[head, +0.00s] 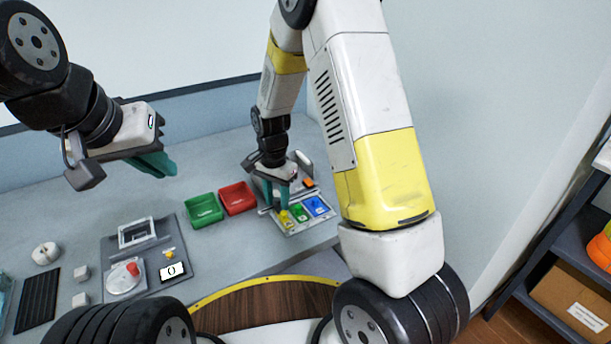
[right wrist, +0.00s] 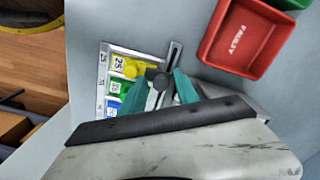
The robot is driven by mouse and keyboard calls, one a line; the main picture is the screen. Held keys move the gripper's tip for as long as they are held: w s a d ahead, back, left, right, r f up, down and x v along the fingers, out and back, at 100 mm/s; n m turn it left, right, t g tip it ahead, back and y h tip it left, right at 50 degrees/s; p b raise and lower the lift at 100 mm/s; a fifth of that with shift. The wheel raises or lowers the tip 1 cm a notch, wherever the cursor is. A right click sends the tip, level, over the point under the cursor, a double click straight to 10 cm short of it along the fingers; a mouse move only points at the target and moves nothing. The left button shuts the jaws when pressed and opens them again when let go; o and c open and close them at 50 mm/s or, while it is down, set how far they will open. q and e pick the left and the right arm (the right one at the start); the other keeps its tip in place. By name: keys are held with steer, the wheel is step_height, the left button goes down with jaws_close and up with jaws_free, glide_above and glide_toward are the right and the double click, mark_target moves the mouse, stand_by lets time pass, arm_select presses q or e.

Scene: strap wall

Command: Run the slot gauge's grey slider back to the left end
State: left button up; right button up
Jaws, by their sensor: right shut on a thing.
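The slot gauge (head: 290,227) lies flat on the table at the right, with yellow, green and blue numbered fields. Its long slot (right wrist: 174,52) shows in the right wrist view, with an empty stretch on the red bin's side of the slider. My right gripper (head: 278,203) is down at the gauge, beside the yellow field. Its teal fingers (right wrist: 160,95) are shut on the dark grey slider (right wrist: 161,80), which they partly hide. My left gripper (head: 160,165) hangs above the table at the left, away from the gauge; its finger gap is unclear.
A green bin (head: 204,210) and a red bin (head: 238,198) stand left of the gauge. A grey panel (head: 150,262) with a red knob and a small display lies further left. A dark shelf with a cardboard box (head: 572,300) stands at the far right.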

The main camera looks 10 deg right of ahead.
steer(key=shift+s+a+f, duration=0.15)
steer(key=shift+s+a, duration=0.15)
steer(key=shift+a, duration=0.35)
steer(key=shift+s+a+f, duration=0.1)
steer(key=shift+s+a, duration=0.15)
steer(key=shift+a, duration=0.45)
steer(key=shift+s+a+f, duration=0.15)
steer(key=shift+s+a, duration=0.15)
steer(key=shift+a, duration=0.35)
steer(key=o, duration=0.6)
steer(key=shift+a, duration=0.1)
steer(key=shift+w+r, duration=0.2)
steer(key=shift+r, duration=2.95)
